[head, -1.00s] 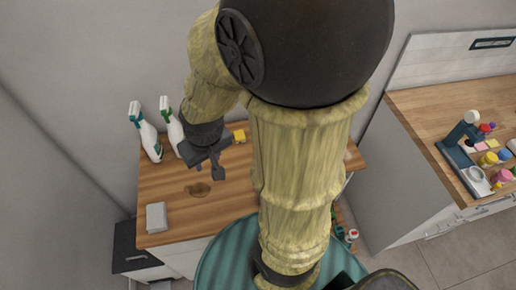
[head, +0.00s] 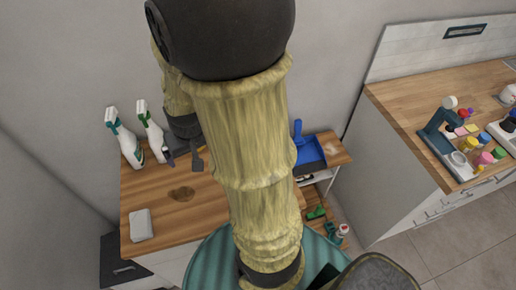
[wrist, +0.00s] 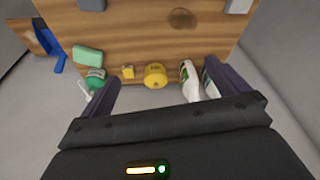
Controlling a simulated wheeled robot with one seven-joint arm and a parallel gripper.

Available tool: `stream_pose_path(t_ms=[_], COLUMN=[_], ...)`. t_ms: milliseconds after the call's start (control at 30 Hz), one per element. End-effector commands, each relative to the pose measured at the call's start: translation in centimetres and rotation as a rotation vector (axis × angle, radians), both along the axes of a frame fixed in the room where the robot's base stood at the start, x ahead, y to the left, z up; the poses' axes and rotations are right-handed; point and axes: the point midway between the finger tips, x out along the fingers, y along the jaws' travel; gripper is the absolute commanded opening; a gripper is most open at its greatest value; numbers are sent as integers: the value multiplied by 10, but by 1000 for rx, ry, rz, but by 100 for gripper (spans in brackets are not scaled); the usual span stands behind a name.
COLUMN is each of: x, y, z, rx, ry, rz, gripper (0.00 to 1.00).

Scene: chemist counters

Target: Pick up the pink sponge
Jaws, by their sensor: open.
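I cannot make out a pink sponge on the near wooden counter in either view. A green block like a sponge (wrist: 88,55) lies on that counter in the wrist view. Small pink items (head: 485,158) stand among coloured jars on the far right counter, too small to identify as a sponge. My gripper (head: 184,160) is over the back of the near counter, beside the spray bottles. In the wrist view my gripper (wrist: 165,92) has its dark fingers spread wide, with nothing held between them. My arm hides part of the counter in the head view.
Two white spray bottles (head: 126,138) (head: 151,130) stand at the back left. A blue dustpan (head: 309,153) lies at the right. A grey block (head: 141,225) lies front left; a brown stain (head: 181,194) marks the wood.

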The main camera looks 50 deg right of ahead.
Motion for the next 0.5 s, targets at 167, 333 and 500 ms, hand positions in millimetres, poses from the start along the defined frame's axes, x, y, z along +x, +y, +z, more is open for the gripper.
stream_pose_path(t_ms=[167,333,500], x=[11,-5,-14], y=[-111,-196,-222], z=[-58,-89,-94], rx=[-21,-62,-79], ry=[-48,-85,-98], rz=[-347,-584,-656], gripper=[100,100,100])
